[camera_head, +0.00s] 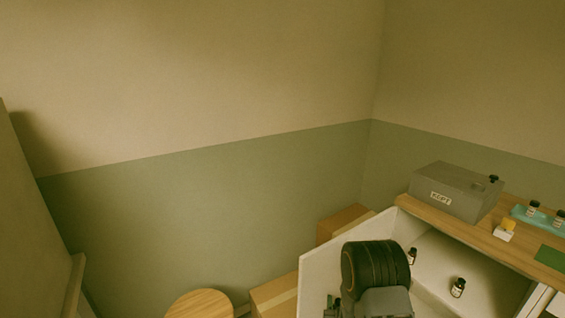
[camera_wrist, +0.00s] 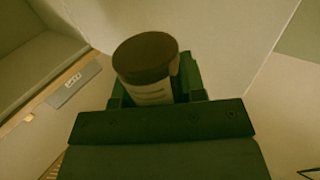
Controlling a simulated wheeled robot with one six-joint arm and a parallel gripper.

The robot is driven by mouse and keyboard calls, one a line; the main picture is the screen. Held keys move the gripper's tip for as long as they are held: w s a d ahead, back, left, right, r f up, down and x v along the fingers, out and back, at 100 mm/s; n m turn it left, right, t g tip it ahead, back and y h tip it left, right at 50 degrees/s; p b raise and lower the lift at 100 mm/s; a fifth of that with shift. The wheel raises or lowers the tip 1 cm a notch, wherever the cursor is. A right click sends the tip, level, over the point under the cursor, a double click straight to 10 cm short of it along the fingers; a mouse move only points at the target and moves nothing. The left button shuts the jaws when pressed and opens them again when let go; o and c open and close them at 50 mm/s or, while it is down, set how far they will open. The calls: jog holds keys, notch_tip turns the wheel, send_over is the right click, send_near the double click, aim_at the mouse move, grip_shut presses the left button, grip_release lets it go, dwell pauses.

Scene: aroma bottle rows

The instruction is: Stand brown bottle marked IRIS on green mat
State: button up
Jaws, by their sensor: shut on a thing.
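My gripper (camera_wrist: 155,92) is shut on a bottle (camera_wrist: 146,62) with a dark brown cap and a pale label, seen close up in the wrist view. The label print is too blurred to read, so I cannot tell whether it says IRIS. In the head view my arm hangs at the open white cabinet's left side, and the held bottle cannot be made out there. The green mat (camera_head: 550,257) lies on the wooden top at the right edge, well apart from my gripper. No bottle shows on its visible part.
Two small dark bottles, one farther back (camera_head: 411,257) and one nearer (camera_head: 458,288), stand inside the cabinet (camera_head: 322,262). On top are a grey labelled box (camera_head: 450,190), a yellow-and-white item (camera_head: 506,230) and a teal tray (camera_head: 519,212) with bottles. Cartons (camera_head: 274,296) stand left.

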jog(key=shift+y, duration=0.6)
jog(key=r+p, duration=0.4)
jog(key=shift+s+r, duration=0.35)
jog(key=shift+s, duration=0.05)
jog(key=shift+p, duration=0.35)
jog(key=shift+a, duration=0.1)
